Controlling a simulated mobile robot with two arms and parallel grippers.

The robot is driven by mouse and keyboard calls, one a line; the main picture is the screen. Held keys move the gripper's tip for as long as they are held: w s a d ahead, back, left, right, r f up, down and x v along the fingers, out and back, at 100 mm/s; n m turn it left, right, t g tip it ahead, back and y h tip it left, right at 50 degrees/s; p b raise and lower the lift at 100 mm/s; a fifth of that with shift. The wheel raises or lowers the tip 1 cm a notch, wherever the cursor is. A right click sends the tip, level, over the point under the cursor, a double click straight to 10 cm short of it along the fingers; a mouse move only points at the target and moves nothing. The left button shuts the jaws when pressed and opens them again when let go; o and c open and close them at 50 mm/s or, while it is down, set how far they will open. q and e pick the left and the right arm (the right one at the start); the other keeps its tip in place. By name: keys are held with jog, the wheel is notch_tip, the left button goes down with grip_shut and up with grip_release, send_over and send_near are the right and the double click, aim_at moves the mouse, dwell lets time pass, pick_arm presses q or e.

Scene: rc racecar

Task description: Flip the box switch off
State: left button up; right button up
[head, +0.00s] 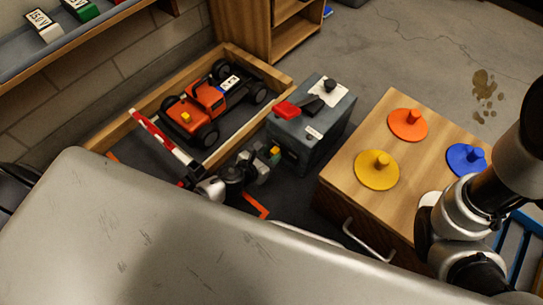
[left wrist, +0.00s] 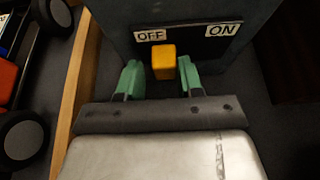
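A dark grey switch box (head: 318,135) stands on the floor beside the wooden cabinet. Its yellow switch lever (left wrist: 163,62) shows in the left wrist view, below and nearer the OFF label (left wrist: 150,36) than the ON label (left wrist: 222,30). My left gripper (head: 266,160) is at the box's left side. In the left wrist view its two green fingers (left wrist: 157,78) are open, one on each side of the lever, with gaps visible. Whether the fingers reach along the lever is hard to tell. My right gripper is not in view.
An orange racecar (head: 208,100) sits in a wood-framed bay (head: 268,72) behind a red-and-white barrier (head: 160,138). The wooden cabinet (head: 345,165) at right carries orange, yellow and blue knobbed discs. A red and a black item lie on the box top.

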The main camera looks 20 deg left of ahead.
pick_arm(q)
jog(key=shift+o, duration=1.2)
jog(key=p+v, duration=0.2)
jog(key=v, duration=0.8)
jog(key=shift+s+r+p, duration=0.2)
jog(key=shift+s+p, duration=0.1)
jog(key=shift+s, duration=0.05)
jog(key=shift+a, duration=0.15)
